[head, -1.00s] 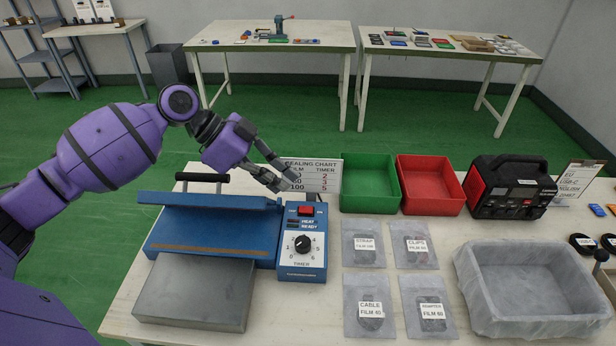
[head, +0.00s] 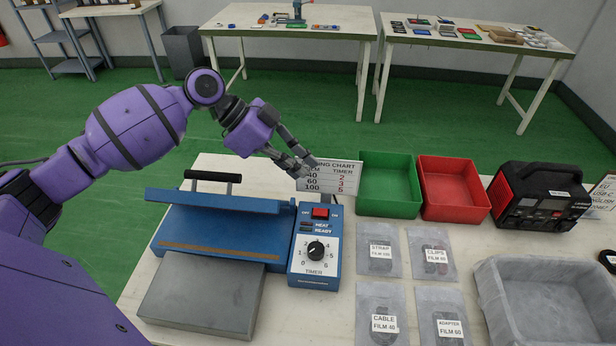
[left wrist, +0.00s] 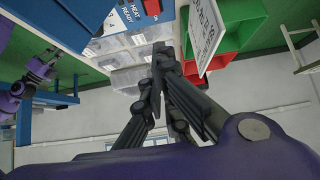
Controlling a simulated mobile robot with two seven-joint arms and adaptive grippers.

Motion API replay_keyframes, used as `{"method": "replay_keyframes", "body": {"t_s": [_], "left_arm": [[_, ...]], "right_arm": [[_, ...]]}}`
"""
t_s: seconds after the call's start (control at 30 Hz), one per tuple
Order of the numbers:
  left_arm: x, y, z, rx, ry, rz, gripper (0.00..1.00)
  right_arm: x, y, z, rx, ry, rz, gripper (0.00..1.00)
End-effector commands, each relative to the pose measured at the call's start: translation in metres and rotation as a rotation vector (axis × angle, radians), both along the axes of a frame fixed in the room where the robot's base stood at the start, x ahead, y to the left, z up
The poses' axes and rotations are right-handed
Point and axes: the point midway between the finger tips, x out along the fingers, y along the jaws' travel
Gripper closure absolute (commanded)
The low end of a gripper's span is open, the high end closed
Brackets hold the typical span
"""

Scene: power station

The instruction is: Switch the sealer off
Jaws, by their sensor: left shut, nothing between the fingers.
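The blue sealer (head: 215,232) stands on the white table with its arm raised on a black handle side. Its control box (head: 314,270) carries a red rocker switch (head: 320,212) between OFF and ON marks, HEAT and READY lamps and a black timer knob (head: 316,250). The red switch also shows at the top of the left wrist view (left wrist: 152,7). My left gripper (head: 303,168) is shut and empty, above and behind the control box, in front of the sealing chart (head: 345,180). It is apart from the switch.
A green bin (head: 388,205) and a red bin (head: 455,210) stand right of the chart, beside a red-black power unit (head: 540,195). Several labelled bags (head: 381,253) lie right of the sealer, near a grey lined tray (head: 490,310). A grey plate (head: 200,300) lies in front.

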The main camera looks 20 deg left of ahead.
Motion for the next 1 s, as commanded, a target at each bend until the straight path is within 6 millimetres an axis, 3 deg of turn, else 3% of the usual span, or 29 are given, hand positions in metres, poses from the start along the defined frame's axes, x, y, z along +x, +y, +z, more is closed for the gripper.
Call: {"method": "replay_keyframes", "body": {"t_s": [0.4, 0.7, 1.0], "left_arm": [[0.017, -0.061, -0.059, -0.004, -0.001, -0.003, 1.00], [0.016, -0.059, -0.096, -0.002, 0.000, 0.001, 1.00], [0.016, -0.059, -0.100, -0.001, 0.000, -0.001, 1.00]], "right_arm": [[0.005, 0.001, 0.009, 0.002, -0.012, -0.002, 1.00], [0.006, 0.003, 0.012, 0.007, -0.012, 0.000, 1.00], [0.005, 0.004, 0.011, 0.009, -0.009, 0.000, 1.00]]}}
